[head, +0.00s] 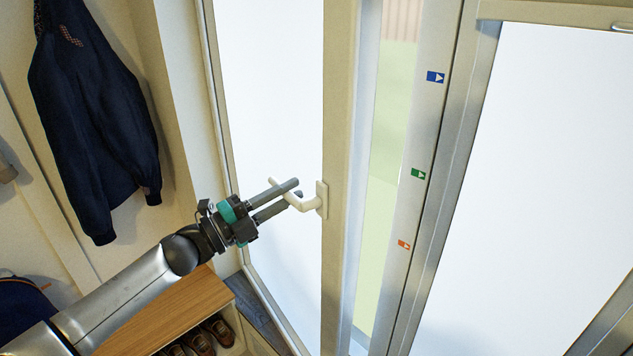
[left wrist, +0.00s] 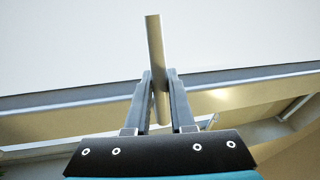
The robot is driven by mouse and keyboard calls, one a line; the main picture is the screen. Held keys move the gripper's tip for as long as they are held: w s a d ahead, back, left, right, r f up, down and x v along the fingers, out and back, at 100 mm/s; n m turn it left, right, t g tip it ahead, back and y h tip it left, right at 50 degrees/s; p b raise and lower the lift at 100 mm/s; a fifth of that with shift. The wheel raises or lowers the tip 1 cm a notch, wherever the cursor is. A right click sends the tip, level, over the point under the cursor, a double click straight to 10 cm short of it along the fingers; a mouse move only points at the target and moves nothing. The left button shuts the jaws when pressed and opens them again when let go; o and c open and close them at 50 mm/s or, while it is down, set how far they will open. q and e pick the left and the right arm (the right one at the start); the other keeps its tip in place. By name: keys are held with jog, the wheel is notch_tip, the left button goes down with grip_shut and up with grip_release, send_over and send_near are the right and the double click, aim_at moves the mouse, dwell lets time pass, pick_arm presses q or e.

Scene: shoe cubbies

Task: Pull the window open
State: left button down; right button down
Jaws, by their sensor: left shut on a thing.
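The window sash (head: 270,110) is a pale panel in a cream frame. It stands ajar, with a gap (head: 385,180) showing green outside between its edge and the silver fixed frame (head: 432,140). A cream lever handle (head: 312,203) sits on the sash edge. My left gripper (head: 296,189) comes in from the left and is shut on the handle's lever. In the left wrist view the handle bar (left wrist: 155,45) runs between the two fingers (left wrist: 160,90) and sticks out beyond them. My right gripper is not in view.
Blue (head: 435,77), green (head: 418,174) and orange (head: 404,244) arrow stickers mark the fixed frame. A dark jacket (head: 95,115) hangs on the left wall. A wooden-topped shoe cubby (head: 165,315) with brown shoes (head: 200,343) stands below my left arm.

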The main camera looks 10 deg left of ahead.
pick_arm(q)
jog(key=s+a+b, duration=0.1)
jog(key=s+a, duration=0.2)
jog(key=a, duration=0.3)
jog(key=s+a+g, duration=0.1)
jog(key=s+a, duration=0.3)
jog(key=a, duration=0.1)
jog(key=shift+s+a+m+h+b, duration=0.15)
jog(key=shift+a+m+h+b, duration=0.15)
jog(key=shift+a+m+b, duration=0.1)
jog(key=shift+d, duration=0.1)
jog(key=c, duration=0.8)
grip_release()
jog(key=shift+o, duration=0.2)
jog(key=shift+s, duration=0.1)
jog(key=v, duration=1.5)
jog(key=shift+a+b, duration=0.2)
jog(key=shift+b, duration=0.2)
